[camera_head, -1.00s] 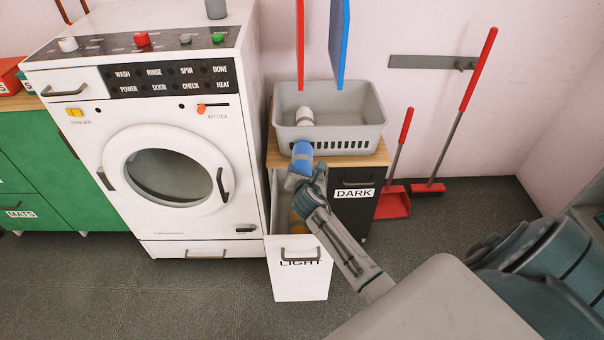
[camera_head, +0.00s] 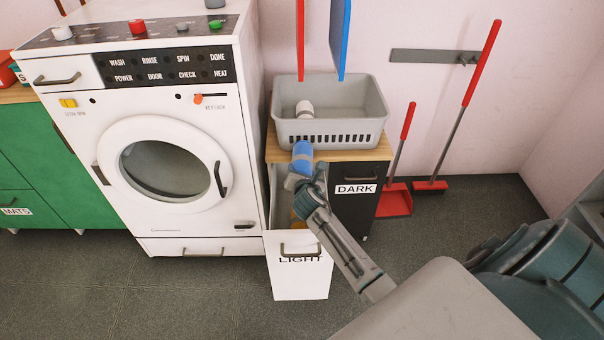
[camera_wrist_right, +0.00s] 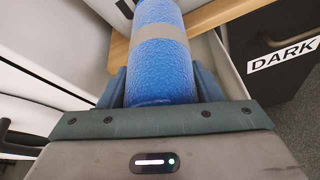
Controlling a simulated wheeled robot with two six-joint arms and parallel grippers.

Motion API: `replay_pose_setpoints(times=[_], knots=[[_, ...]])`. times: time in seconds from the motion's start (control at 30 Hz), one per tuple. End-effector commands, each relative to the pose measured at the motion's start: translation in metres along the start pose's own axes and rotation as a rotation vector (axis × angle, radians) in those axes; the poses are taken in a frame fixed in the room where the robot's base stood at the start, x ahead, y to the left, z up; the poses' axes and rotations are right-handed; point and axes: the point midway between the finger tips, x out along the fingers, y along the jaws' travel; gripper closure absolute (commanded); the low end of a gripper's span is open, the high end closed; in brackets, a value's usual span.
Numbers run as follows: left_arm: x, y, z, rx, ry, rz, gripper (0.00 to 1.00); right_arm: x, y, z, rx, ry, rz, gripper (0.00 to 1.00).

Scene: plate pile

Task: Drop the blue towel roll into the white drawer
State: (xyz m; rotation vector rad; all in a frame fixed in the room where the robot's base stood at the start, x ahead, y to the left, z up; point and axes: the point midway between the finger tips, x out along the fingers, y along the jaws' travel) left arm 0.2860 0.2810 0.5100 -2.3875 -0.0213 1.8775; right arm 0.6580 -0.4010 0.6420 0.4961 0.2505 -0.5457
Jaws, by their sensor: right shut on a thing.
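The blue towel roll (camera_head: 302,152) has a pale band around it. My right gripper (camera_head: 299,172) is shut on it; in the right wrist view the roll (camera_wrist_right: 161,75) stands up between the fingers (camera_wrist_right: 160,92). Roll and gripper are over the back part of the open white drawer (camera_head: 297,283), which is labelled LIGHT and pulled out towards me. Something orange-brown shows inside the drawer, partly hidden by my arm. My left gripper is out of view.
A grey basket (camera_head: 347,118) with a white roll (camera_head: 304,109) stands on the wooden top behind the drawer. The closed black drawer (camera_head: 354,203) labelled DARK is to the right. The white washing machine (camera_head: 226,104) is close on the left. A red dustpan (camera_head: 396,200) stands further right.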

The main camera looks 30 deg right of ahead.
Motion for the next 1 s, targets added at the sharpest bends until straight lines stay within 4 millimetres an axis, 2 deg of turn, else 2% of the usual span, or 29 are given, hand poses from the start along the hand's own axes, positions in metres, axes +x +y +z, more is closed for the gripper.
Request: replay_pose_setpoints(times=[0.27,0.3,0.4,0.43,0.77,0.93,1.0], knots=[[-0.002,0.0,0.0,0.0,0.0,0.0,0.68,0.0,0.0,0.001,0.0,-0.001,0.001,0.69],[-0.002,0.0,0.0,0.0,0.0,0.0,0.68,0.0,0.0,0.001,0.0,-0.001,0.001,0.4],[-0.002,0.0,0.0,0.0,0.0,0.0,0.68,0.0,0.0,0.001,0.0,-0.001,0.001,0.2],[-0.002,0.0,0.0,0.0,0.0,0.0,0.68,0.0,0.0,0.001,0.0,-0.001,0.001,0.16],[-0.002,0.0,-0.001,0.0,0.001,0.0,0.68,-0.003,0.0,-0.001,0.0,0.001,-0.001,0.16],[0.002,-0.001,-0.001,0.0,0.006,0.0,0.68,-0.027,0.0,0.0,0.002,0.002,0.0,0.16],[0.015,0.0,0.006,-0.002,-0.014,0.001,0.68,-0.041,0.0,0.0,0.001,0.002,0.0,0.16]])
